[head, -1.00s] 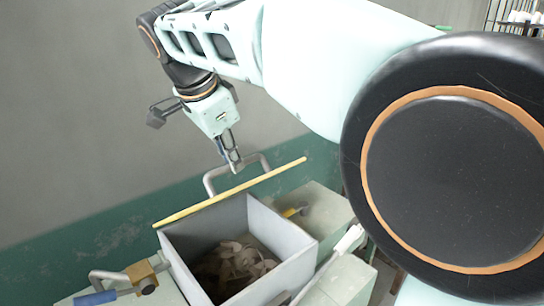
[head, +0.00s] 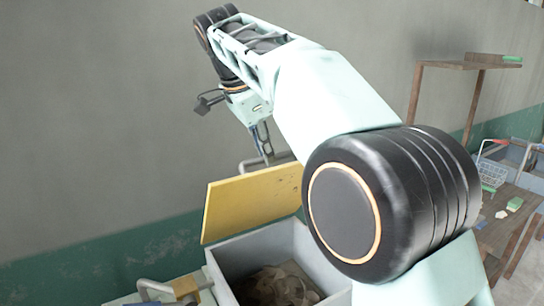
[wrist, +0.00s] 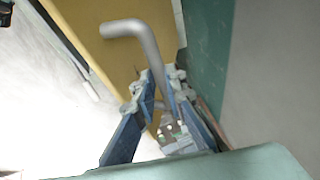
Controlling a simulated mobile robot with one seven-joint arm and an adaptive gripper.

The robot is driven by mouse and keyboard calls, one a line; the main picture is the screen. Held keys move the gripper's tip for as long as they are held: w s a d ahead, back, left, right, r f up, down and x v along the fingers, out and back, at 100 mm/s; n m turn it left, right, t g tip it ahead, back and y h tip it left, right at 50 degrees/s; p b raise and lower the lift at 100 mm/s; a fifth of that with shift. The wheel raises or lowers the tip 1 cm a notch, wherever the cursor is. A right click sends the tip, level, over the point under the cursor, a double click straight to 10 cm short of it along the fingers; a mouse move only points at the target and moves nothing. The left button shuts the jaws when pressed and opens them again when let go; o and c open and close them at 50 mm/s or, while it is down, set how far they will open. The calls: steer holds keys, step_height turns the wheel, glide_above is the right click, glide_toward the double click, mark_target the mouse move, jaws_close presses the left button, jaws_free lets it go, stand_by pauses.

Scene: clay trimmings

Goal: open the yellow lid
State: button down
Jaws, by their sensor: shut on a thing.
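The yellow lid (head: 245,205) stands raised at the back edge of the grey box (head: 290,243), its broad yellow face showing. The lid also fills the upper left part of the wrist view (wrist: 110,55). Its grey bar handle (head: 246,164) sticks out behind the top edge. My gripper (head: 266,152) is shut on this handle; in the wrist view the bent bar (wrist: 145,38) runs down between the two blue fingers (wrist: 164,95). My arm hides the right end of the lid and part of the box.
Brown clay trimmings (head: 278,288) lie inside the open box. A grey handle with a brass-coloured block (head: 184,287) is at the box's lower left. A wall stands close behind the lid. A wooden shelf (head: 445,65) and a table (head: 505,225) are at right.

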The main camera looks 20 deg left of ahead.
steer(key=shift+w+a+f, duration=0.1)
steer(key=shift+w+a, duration=0.4)
steer(key=shift+a, duration=0.25)
steer(key=shift+w+a+f, duration=0.1)
steer(key=shift+w+a, duration=0.35)
steer(key=shift+a, duration=0.4)
steer(key=c, duration=2.4)
jaws_free()
steer(key=o, duration=0.4)
steer(key=shift+w+a+f, duration=0.2)
steer(key=shift+w+a, duration=0.15)
steer(key=shift+w, duration=0.15)
steer(key=shift+o, duration=0.2)
steer(key=shift+s+d+r, duration=0.1)
steer(key=shift+d+r, duration=0.15)
steer(key=shift+r, duration=0.15)
